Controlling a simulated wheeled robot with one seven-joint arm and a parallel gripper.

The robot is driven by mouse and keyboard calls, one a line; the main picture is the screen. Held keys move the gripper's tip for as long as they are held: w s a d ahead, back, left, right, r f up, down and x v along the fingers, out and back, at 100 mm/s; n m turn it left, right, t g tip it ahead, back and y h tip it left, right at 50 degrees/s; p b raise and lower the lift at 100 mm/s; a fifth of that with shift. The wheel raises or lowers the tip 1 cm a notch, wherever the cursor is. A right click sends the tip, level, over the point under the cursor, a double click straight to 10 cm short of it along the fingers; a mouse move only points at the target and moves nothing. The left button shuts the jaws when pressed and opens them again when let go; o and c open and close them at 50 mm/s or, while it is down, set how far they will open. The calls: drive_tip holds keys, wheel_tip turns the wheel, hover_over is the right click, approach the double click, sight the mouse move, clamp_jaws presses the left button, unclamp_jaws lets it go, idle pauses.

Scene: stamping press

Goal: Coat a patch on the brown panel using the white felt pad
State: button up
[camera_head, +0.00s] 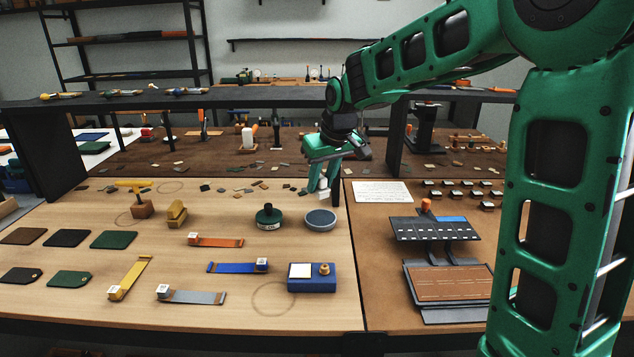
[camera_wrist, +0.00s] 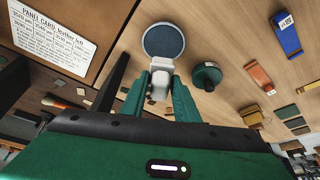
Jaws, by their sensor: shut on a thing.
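My gripper (camera_wrist: 160,88) is shut on a small white block, the white felt pad (camera_wrist: 160,64). In the head view my gripper (camera_head: 325,186) is above the bench just behind a round blue-grey dish (camera_head: 320,219). The dish (camera_wrist: 163,40) is just beyond the pad in the wrist view; I cannot tell whether they touch. A plain brown panel (camera_head: 22,236) lies flat at the far left of the bench. A stitched orange-brown panel (camera_head: 452,284) lies on a dark stand at the right. The fingers hide part of the pad.
A dark green round stamp (camera_head: 268,216) stands left of the dish. A blue block (camera_head: 311,279) with a white square and brass knob is in front. Black and green panels, coloured straps and a yellow stamp (camera_head: 177,213) lie to the left. A dark shelf (camera_head: 250,98) spans behind.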

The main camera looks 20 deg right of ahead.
drive_tip(key=shift+f, duration=2.95)
drive_tip(key=shift+s+f, duration=0.1)
drive_tip(key=shift+f, duration=0.4)
drive_tip(key=shift+r, duration=3.55)
